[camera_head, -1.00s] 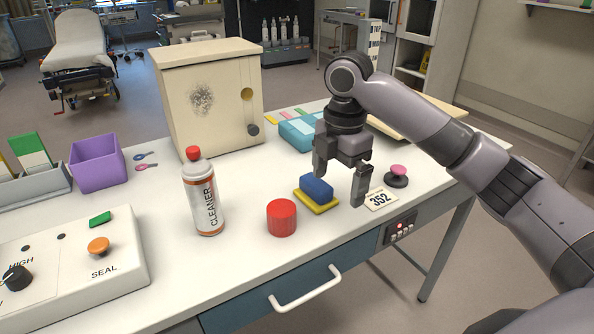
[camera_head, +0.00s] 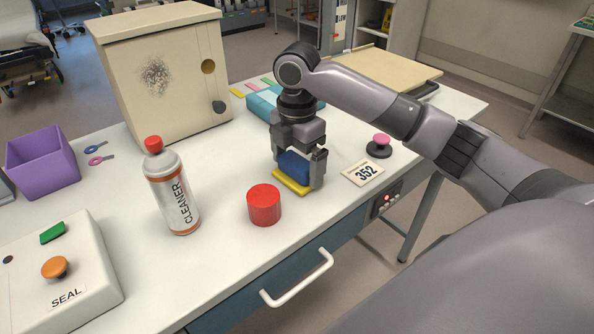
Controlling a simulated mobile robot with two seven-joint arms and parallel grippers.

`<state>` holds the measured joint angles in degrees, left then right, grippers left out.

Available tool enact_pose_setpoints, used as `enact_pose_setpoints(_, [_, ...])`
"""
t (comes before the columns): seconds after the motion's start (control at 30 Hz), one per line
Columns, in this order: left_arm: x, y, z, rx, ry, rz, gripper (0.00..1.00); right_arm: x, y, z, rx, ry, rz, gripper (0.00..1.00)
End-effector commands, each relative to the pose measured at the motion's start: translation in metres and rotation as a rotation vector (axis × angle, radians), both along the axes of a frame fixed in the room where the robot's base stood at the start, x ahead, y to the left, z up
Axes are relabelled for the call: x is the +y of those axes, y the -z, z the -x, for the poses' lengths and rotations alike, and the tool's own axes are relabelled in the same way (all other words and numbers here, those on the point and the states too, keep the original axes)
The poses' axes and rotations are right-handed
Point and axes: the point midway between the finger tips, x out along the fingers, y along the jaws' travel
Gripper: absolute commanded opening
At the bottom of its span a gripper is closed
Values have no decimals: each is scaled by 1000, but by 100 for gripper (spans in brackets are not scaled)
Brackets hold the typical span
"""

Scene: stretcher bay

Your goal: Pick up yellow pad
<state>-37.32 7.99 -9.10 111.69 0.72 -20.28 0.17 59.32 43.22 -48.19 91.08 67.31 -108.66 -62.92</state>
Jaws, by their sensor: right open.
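The yellow pad (camera_head: 291,184) lies flat on the white table, with a blue block (camera_head: 294,166) on top of it. My right gripper (camera_head: 296,172) is directly above and around the blue block, pointing down. Its fingers are open, one on the left side and one on the right side of the block. The fingers partly hide the block and the pad. I cannot tell whether a finger touches either one. My left gripper is not in view.
A red cylinder (camera_head: 264,205) stands close in front of the pad. A cleaner bottle (camera_head: 173,190) is left of it. A card marked 352 (camera_head: 363,173) and a pink-topped knob (camera_head: 380,145) are to the right. A beige cabinet (camera_head: 165,80) stands behind.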

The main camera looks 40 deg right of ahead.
Motion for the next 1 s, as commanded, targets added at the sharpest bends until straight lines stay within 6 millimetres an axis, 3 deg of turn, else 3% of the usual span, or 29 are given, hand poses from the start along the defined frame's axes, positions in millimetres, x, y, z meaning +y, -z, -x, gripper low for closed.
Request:
enact_pose_setpoints(0.27, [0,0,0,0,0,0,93,0,4,0,0,1,1,100])
enact_pose_setpoints(0.37, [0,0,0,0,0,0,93,0,3,0,0,1,1,67])
enact_pose_setpoints(0.4, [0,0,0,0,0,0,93,0,3,0,0,1,0,65])
enact_pose_setpoints(0.73, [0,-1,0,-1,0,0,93,0,-4,-1,-3,1,0,64])
enact_pose_setpoints(1.0, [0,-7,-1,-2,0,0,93,0,-56,-1,-6,-1,-1,64])
